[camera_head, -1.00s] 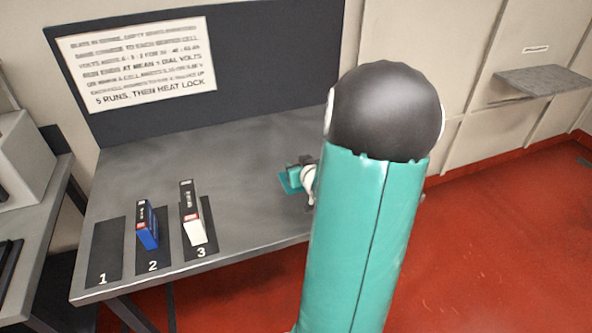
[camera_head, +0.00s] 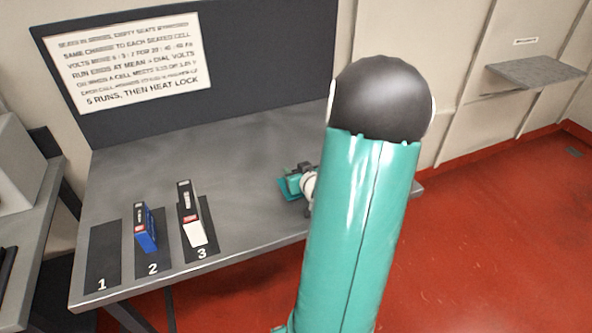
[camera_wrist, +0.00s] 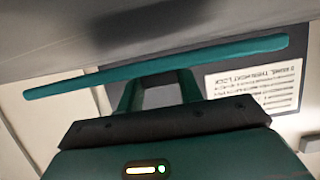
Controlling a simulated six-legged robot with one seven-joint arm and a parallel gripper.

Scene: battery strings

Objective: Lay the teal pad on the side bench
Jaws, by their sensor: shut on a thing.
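The teal pad (camera_wrist: 160,66) shows edge-on in the wrist view as a long thin slab, tilted in the picture, across the tips of my gripper's fingers. In the head view my gripper (camera_head: 300,181) is small, over the right part of the grey main bench (camera_head: 240,165), and a teal corner of the pad (camera_head: 284,190) shows beside it. My gripper (camera_wrist: 158,82) is shut on the pad. My arm hides part of the gripper and the bench's right end. Whether the pad touches the bench top is unclear. Another grey bench (camera_head: 38,215) stands at the left edge, perhaps the side bench.
A blue cell (camera_head: 146,230) stands on seat 2 and a white-and-black cell (camera_head: 191,215) on seat 3. Seat 1 (camera_head: 103,255) is empty. A sign (camera_head: 128,60) hangs on the back panel. A small wall shelf (camera_head: 537,71) is at right, above open red floor (camera_head: 490,220).

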